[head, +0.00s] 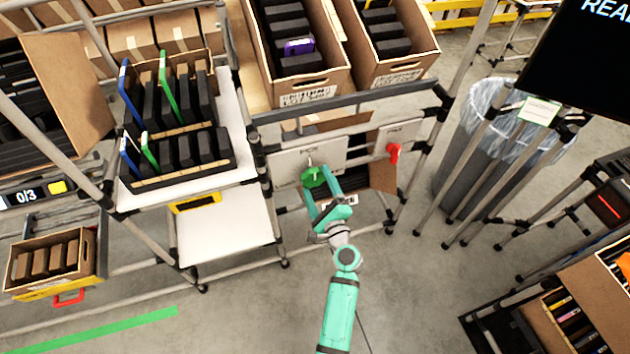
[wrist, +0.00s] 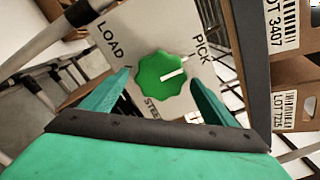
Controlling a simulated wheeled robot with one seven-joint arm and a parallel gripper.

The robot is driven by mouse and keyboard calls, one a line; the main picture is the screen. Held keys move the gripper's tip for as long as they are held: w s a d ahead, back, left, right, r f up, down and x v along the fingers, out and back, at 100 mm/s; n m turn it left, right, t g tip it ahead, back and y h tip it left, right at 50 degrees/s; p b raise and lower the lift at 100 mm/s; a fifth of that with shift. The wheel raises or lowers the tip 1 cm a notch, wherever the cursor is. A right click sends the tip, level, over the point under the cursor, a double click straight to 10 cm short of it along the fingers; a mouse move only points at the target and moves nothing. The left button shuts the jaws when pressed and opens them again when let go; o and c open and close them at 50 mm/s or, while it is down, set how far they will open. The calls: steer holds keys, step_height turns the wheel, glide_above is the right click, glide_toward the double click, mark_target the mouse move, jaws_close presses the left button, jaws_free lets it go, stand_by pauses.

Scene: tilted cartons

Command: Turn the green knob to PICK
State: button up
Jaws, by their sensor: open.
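The green knob (head: 314,177) is on a pale panel (head: 290,166) under the carton rack, and it shows large in the wrist view (wrist: 160,82). The panel carries the words LOAD at left, PICK at upper right and a partly hidden word starting STEE below. The knob's white pointer line (wrist: 174,75) points right and slightly up, a little below the word PICK (wrist: 201,50). My gripper (head: 325,196) is open in front of the panel. In the wrist view its fingers stand left and right of the knob; I cannot tell whether they touch it.
A red knob (head: 394,152) is on another panel to the right. Cartons (head: 311,88) with dark items stand above, and metal frame tubes (head: 352,99) run close to the panel. A lined bin (head: 480,130) stands further right. The floor in front is clear.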

steer(key=v, duration=0.8)
steer(key=shift+s, duration=0.4)
steer(key=s+f+n+g+h, duration=0.2)
steer(key=s+f+n+h, duration=0.15)
steer(key=s, duration=0.65)
steer(key=s+f+n+g+h, duration=0.15)
steer(key=s+f+n, duration=0.3)
steer(key=s, duration=0.65)
steer(key=s+a+r+n+t, duration=0.1)
steer(key=s+a+r+n, duration=0.3)
steer(key=s+r+n, duration=0.9)
steer(key=s, duration=0.3)
steer(key=shift+r+t+h, duration=0.3)
steer(key=shift+r+t, duration=0.05)
steer(key=shift+r, duration=0.05)
steer(key=shift+w, duration=0.1)
